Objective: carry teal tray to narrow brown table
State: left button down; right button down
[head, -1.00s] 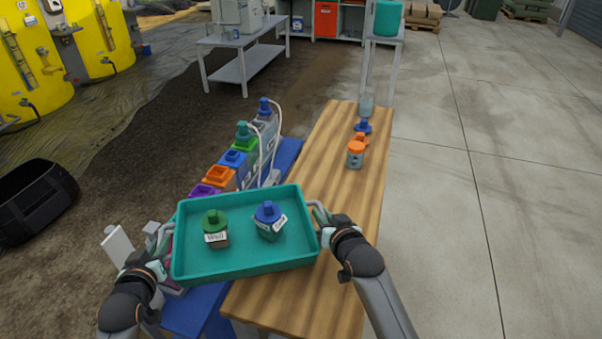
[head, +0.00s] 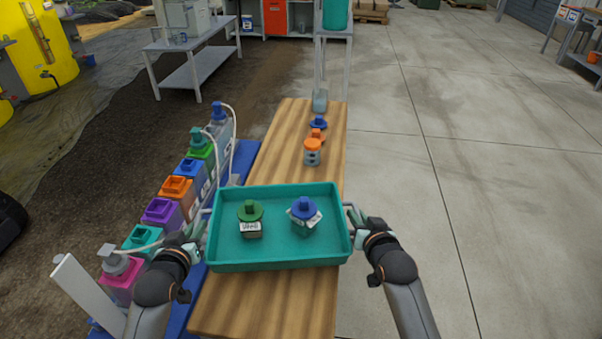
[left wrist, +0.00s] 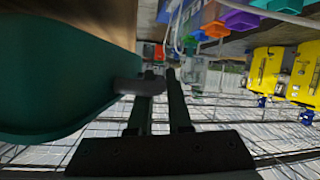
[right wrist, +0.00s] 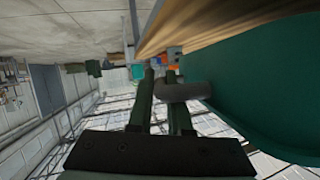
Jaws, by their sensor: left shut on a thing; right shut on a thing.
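The teal tray (head: 278,262) is held level in front of me, over the near part of the narrow brown table (head: 262,312). Two small labelled bottles stand in it, one with a green cap (head: 250,218) and one with a blue cap (head: 304,214). My left gripper (head: 200,232) is shut on the tray's left handle, which shows in the left wrist view (left wrist: 138,86). My right gripper (head: 356,222) is shut on its right handle, seen in the right wrist view (right wrist: 183,91). I cannot tell whether the tray touches the tabletop.
Several coloured jugs, one purple (head: 163,213), stand in a row on a blue bench left of the table. An orange-capped bottle (head: 312,152), a blue cap (head: 318,122) and a clear container (head: 320,100) occupy its far half. Open concrete floor (head: 440,190) lies to the right.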

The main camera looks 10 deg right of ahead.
pick_arm(q)
jog(key=shift+r, duration=0.1)
pick_arm(e)
jog(key=shift+d, duration=0.15)
pick_arm(q)
jog(key=shift+f, duration=0.2)
pick_arm(e)
jog(key=shift+f, duration=0.1)
